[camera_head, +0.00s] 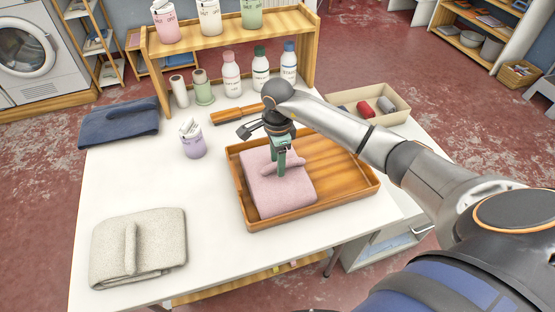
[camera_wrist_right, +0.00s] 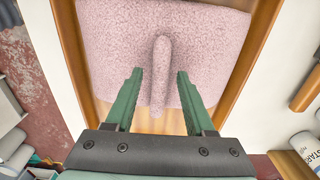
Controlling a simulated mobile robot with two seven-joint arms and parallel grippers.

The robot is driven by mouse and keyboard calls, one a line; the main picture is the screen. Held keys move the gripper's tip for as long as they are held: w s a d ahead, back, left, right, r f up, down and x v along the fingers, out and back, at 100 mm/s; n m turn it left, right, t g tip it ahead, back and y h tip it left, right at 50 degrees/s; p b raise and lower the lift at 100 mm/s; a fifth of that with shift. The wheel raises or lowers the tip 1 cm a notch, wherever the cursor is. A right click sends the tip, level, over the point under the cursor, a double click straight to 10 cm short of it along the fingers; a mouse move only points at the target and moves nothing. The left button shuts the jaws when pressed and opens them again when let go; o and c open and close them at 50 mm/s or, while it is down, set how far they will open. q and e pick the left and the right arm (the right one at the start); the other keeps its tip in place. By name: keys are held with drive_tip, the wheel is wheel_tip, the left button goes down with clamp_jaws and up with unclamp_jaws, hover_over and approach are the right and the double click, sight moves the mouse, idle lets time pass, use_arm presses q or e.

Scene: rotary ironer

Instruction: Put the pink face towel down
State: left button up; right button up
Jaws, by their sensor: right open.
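The pink face towel (camera_head: 275,190) lies folded in the left part of the wooden tray (camera_head: 340,197) on the white table. A raised fold stands up along its top. In the right wrist view the towel (camera_wrist_right: 110,45) fills the upper middle, with its raised fold (camera_wrist_right: 160,75) pointing between the fingers. My left gripper is not in view.
A beige folded towel (camera_head: 160,250) lies at the front left and a dark blue one (camera_head: 118,122) at the back left. Bottles (camera_head: 260,70) and a wooden shelf (camera_head: 230,32) stand behind; a beige box (camera_head: 393,110) is back right.

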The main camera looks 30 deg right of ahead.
wheel_tip(320, 180, up, 12)
drive_tip(key=shift+r, duration=0.15)
idle(0.4)
